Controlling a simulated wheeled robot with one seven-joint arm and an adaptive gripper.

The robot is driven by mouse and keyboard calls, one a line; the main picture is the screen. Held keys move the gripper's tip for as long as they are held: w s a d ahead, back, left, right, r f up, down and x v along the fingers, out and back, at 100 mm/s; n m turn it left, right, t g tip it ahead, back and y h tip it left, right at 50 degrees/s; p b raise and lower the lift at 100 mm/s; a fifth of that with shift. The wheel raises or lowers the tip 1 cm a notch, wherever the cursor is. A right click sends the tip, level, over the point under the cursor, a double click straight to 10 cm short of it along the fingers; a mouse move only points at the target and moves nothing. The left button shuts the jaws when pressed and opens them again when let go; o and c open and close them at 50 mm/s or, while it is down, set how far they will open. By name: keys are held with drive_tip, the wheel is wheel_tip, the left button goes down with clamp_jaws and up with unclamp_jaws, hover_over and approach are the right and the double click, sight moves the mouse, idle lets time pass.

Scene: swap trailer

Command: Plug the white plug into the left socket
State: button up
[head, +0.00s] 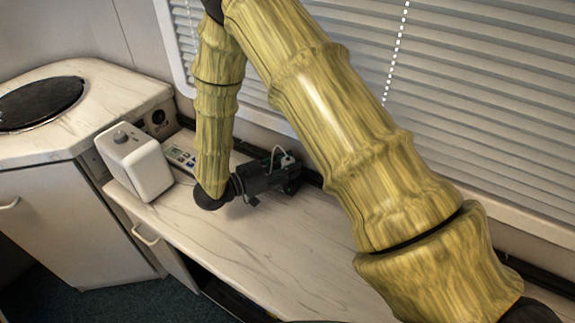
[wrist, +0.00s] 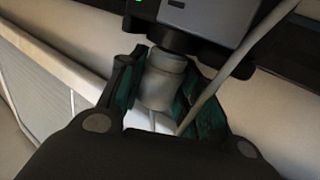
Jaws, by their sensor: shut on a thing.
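The white plug (wrist: 165,82) is a pale, stubby cylinder held between the green-padded fingers of my gripper (wrist: 166,68). In the wrist view, its far end meets or lies just under a dark box (wrist: 205,16) with a green light at its edge. I cannot tell whether the plug is seated in it, or which socket is left. In the head view, my gripper (head: 288,178) is low over the counter by the back wall, with a small white piece (head: 286,159) and a thin cable at it. The gripper and arm hide most of the socket area.
A pale cable (wrist: 240,60) runs past the fingers in the wrist view. A white box with a knob (head: 136,162) and a small panel (head: 181,156) stand left of my arm. The counter (head: 265,247) in front is clear. Blinds (head: 470,100) cover the window behind.

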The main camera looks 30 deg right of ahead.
drive_tip(key=shift+f, duration=0.6)
idle(1.1)
drive_tip(key=o, duration=1.1)
drive_tip(key=shift+a, duration=0.1)
drive_tip(key=a, duration=1.1)
drive_tip(key=shift+s+a+r, duration=0.25)
drive_tip(key=shift+a+r, duration=0.05)
drive_tip(key=shift+a, duration=0.1)
